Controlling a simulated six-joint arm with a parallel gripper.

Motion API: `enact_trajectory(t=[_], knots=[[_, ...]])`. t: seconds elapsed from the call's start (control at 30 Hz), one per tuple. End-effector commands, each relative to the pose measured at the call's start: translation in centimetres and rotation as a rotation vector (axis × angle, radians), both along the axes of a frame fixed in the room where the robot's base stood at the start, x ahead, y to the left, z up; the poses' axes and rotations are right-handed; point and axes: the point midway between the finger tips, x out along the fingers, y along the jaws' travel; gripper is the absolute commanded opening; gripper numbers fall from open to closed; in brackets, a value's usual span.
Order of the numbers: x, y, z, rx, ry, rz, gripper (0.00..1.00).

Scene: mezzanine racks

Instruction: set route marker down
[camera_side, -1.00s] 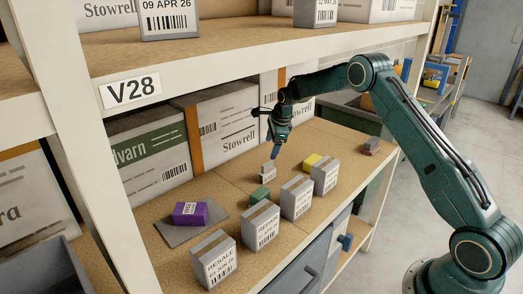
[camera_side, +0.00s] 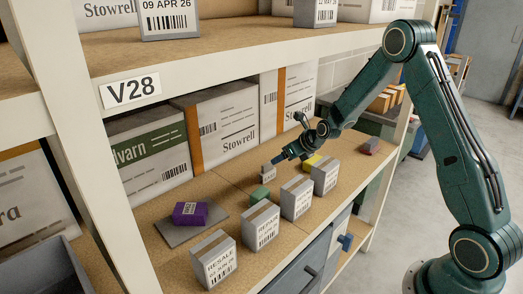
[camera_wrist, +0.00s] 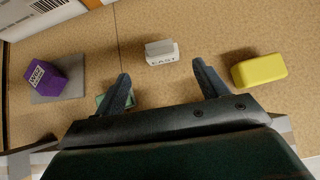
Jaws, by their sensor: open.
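A small pale block with a grey top, lettered EAST in the wrist view (camera_wrist: 163,58), looks like the route marker. It stands upright on the brown shelf board, and it also shows in the side view (camera_side: 267,174). My gripper (camera_side: 278,158) is close beside it, reaching in low and slanted from the right. In the wrist view my gripper (camera_wrist: 162,69) is open, with one finger to each side and the marker just beyond the fingertips. Nothing is held. I cannot tell whether a finger touches it.
A green block (camera_side: 259,198) and a yellow block (camera_side: 311,161) stand near the marker. A purple block (camera_side: 190,213) rests on a grey pad (camera_side: 176,234). Grey taped boxes (camera_side: 262,228) line the front edge; large cartons (camera_side: 221,123) stand behind. An upper shelf (camera_side: 230,48) hangs overhead.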

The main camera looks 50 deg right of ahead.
Motion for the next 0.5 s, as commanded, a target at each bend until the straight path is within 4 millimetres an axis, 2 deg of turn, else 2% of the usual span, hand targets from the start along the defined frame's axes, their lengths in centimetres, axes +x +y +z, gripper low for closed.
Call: enact_trajectory(t=[0.27,0.5], knots=[[0.3,0.0,-0.4,0.001,0.002,0.001,0.73],[2.0,0.0,-2.1,-0.001,0.002,0.003,0.73]])
